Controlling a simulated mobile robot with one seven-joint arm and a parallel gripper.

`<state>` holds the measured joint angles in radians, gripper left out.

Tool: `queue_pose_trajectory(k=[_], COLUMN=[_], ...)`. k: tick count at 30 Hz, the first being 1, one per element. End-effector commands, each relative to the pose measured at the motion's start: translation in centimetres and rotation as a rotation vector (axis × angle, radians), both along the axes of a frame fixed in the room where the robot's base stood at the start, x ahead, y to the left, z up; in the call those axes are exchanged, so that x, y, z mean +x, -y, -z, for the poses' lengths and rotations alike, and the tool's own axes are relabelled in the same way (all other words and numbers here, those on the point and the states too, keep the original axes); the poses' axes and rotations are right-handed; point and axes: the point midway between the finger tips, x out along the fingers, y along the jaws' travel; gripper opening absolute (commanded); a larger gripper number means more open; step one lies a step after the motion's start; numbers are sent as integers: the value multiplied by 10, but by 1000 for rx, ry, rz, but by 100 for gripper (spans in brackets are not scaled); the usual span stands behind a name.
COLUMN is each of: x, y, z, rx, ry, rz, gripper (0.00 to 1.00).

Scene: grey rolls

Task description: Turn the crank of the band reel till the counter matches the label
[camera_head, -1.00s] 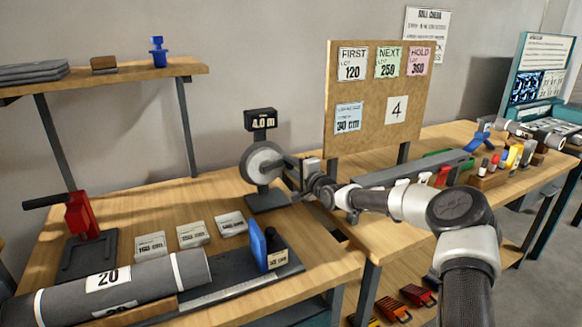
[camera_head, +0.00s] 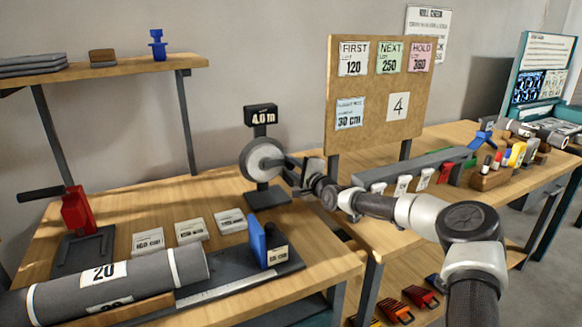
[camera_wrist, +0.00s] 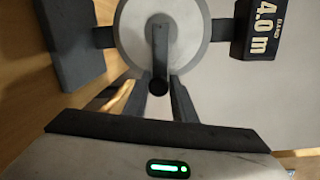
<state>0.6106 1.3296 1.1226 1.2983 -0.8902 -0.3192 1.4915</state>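The band reel (camera_head: 262,160) is a pale grey disc on a dark stand at the back of the left table; it also shows in the wrist view (camera_wrist: 187,45). Its counter (camera_head: 261,117) reads 4.0 m, also legible in the wrist view (camera_wrist: 264,30). The white label (camera_head: 398,107) on the board reads 4. The dark crank (camera_wrist: 160,50) points toward the gripper in the wrist view, with its knob (camera_wrist: 158,86) at the end. My gripper (camera_head: 291,172) is open, its fingers (camera_wrist: 160,95) apart on either side of the knob; exact depth is unclear.
A grey roll (camera_head: 60,298) marked 20 lies at the front left, near a red-headed tool (camera_head: 77,212). Several small labelled blocks (camera_head: 190,232) and a blue stop (camera_head: 257,243) stand in front of the reel. The pinboard (camera_head: 375,140) rises to its right.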

Motion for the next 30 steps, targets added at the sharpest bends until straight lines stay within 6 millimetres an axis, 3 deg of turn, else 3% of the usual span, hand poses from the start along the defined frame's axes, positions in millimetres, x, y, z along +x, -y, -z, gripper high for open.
queue_pose_trajectory(k=[3, 11, 16, 30], x=[0, 0, -11, -109], y=[-2, 0, 7, 56], z=[-3, -1, -2, -8], rx=[1, -1, -3, 0], ry=[3, 2, 1, 0], rz=[-1, -1, -1, 1], gripper=[40, 40, 40, 40])
